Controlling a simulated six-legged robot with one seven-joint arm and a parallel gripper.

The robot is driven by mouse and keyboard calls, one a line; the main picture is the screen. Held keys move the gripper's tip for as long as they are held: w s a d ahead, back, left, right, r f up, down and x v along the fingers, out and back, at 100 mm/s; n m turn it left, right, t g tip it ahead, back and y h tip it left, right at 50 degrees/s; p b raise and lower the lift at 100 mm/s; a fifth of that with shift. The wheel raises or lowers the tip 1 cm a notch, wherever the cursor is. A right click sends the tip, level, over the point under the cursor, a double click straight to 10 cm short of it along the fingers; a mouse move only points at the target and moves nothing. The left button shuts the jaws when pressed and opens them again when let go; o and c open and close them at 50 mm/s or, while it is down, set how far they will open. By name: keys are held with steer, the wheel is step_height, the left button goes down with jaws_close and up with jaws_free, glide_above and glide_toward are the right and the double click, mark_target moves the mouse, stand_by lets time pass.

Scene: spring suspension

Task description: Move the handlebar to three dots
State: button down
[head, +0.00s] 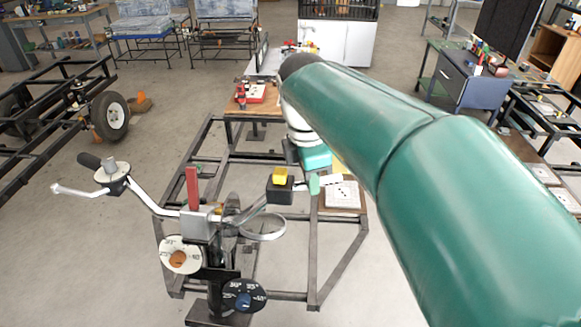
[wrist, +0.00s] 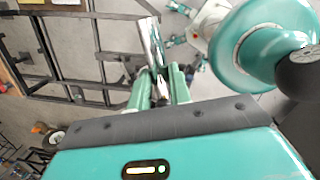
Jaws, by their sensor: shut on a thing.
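The handlebar (head: 145,200) is a silver bar on a stand, with a black grip and a pale lever at its left end. A clamp block (head: 198,224) with an upright red piece holds its middle. Its right part runs past a black block with a yellow top (head: 280,176) to my gripper (head: 318,183). My green fingers are shut around the bar there. In the wrist view the chrome bar (wrist: 151,42) passes between the fingers of my gripper (wrist: 160,88). A white plate with black dots (head: 342,194) lies just right of my gripper; its dots are too small to count surely.
A white dial with an orange knob (head: 180,256) and a dark blue dial (head: 243,296) sit below the clamp. A dark metal frame (head: 341,262) surrounds the stand. A wooden board (head: 254,103) with a red item stands behind. My arm hides much of the right side.

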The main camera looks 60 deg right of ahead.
steer(key=shift+f, duration=0.15)
steer(key=c, duration=1.3)
jaws_free()
step_height(320, 180, up, 14)
steer(key=a, duration=0.1)
steer(key=shift+w+a, duration=0.2)
steer(key=shift+w, duration=0.15)
steer(key=shift+f, duration=0.1)
steer(key=w+a+f+m+t, duration=0.2)
steer(key=w+a+f+m, duration=0.1)
steer(key=a, duration=0.6)
steer(key=w+a+f+m+t, duration=0.2)
steer(key=w+a+f+m, duration=0.1)
steer(key=w+a+f, duration=0.2)
steer(key=w+a+f+m+t+y, duration=0.1)
steer(key=w+a+f+m+t, duration=0.1)
steer(key=a+f, duration=0.6)
steer(key=w+a+m, duration=0.1)
steer(key=w+a, duration=0.1)
steer(key=a, duration=0.2)
steer(key=shift+w+a, duration=0.15)
steer(key=shift+a, duration=0.15)
